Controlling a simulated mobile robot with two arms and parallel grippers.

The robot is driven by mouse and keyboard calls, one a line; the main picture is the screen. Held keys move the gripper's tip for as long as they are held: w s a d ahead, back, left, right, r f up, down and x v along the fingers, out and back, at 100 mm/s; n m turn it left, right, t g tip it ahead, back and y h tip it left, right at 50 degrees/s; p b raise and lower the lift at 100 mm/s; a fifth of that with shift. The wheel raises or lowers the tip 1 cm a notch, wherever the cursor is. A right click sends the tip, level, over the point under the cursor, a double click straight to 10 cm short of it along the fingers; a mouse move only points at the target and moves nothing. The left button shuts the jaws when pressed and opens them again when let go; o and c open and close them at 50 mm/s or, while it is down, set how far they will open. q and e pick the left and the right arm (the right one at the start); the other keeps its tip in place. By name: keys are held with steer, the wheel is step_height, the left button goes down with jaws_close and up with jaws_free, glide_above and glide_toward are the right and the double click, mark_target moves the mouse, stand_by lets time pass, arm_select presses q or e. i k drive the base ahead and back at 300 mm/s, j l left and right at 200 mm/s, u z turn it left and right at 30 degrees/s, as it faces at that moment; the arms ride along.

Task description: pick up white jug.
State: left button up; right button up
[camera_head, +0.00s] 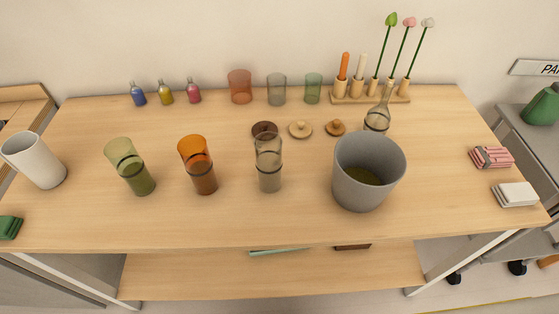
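The white jug (36,161) stands at the left end of the wooden table (290,225), near its left edge. It is a tall, plain cylinder with an open top, seen from above and leaning outward in the picture. No handle is clearly visible on it, and its inside is mostly hidden. Nothing touches it that I can see. Neither of my grippers shows in the head view.
A green glass (130,167), an orange glass (198,165), a clear glass (269,165) and a grey bucket (365,172) stand along the table's middle. A green stack (9,227) lies at front left.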

mark_target(30, 162)
steer(key=k+j+u, duration=0.1)
steer(key=u, duration=1.4)
